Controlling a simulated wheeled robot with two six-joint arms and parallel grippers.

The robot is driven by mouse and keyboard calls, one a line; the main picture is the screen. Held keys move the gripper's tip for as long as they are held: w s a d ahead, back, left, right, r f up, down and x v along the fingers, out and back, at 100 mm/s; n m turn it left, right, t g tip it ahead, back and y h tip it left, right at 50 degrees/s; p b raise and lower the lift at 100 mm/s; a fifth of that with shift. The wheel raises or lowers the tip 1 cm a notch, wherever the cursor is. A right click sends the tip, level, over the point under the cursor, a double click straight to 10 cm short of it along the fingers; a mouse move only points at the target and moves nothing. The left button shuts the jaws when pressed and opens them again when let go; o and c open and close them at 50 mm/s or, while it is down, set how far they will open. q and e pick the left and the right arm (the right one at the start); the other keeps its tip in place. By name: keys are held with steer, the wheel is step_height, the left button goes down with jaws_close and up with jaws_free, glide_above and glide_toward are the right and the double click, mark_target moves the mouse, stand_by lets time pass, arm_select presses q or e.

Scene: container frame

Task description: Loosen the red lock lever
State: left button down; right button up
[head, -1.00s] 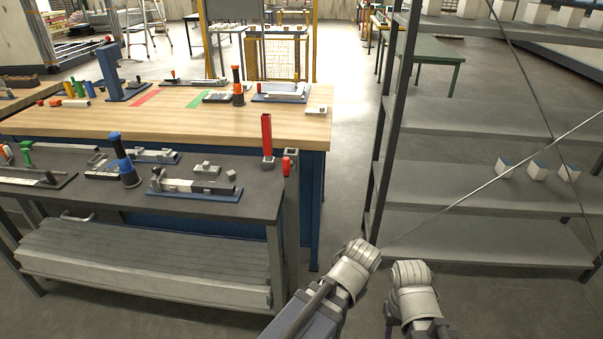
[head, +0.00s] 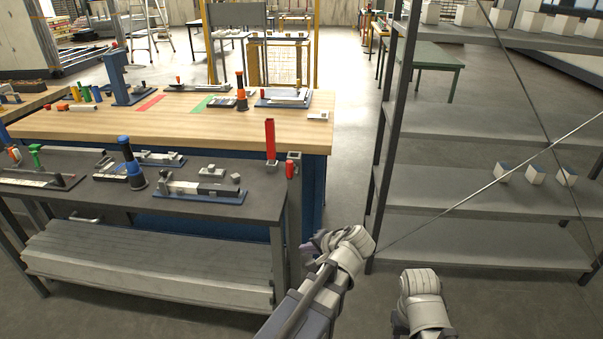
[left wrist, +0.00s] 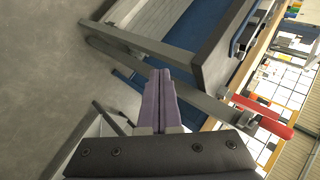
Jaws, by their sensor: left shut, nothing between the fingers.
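A tall red bar (head: 270,139) stands upright at the right corner of the dark workbench, and a shorter red handle (head: 290,169) sits on top of the grey post beside it. I cannot tell for certain which is the lock lever. In the left wrist view a long red bar (left wrist: 264,115) lies to the right of the fingers. My left gripper (head: 308,243) is low and right of the post, apart from both red parts. Its purple fingers (left wrist: 159,76) are shut and empty. My right wrist (head: 420,289) shows at the bottom; its fingers are hidden.
The dark workbench (head: 90,199) carries several clamps and fixtures, with a grey slatted shelf (head: 150,262) below. A wooden-topped bench (head: 200,126) stands behind. A metal rack (head: 465,190) stands on the right. Floor shows between bench and rack.

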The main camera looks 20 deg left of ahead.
arm_select(q)
steer(key=w+d+r+m+t+y, duration=0.2)
steer(key=w+r+t+y, duration=0.1)
steer(key=r, duration=0.4)
steer(key=w+d+r+m+t+y, duration=0.2)
steer(key=w+r+t+y, duration=0.1)
steer(key=r, duration=0.5)
steer(key=shift+w+d+m+t, duration=0.2)
steer(key=shift+w+m+t, duration=0.25)
steer(key=shift+w, duration=0.45)
steer(key=shift+r, duration=0.15)
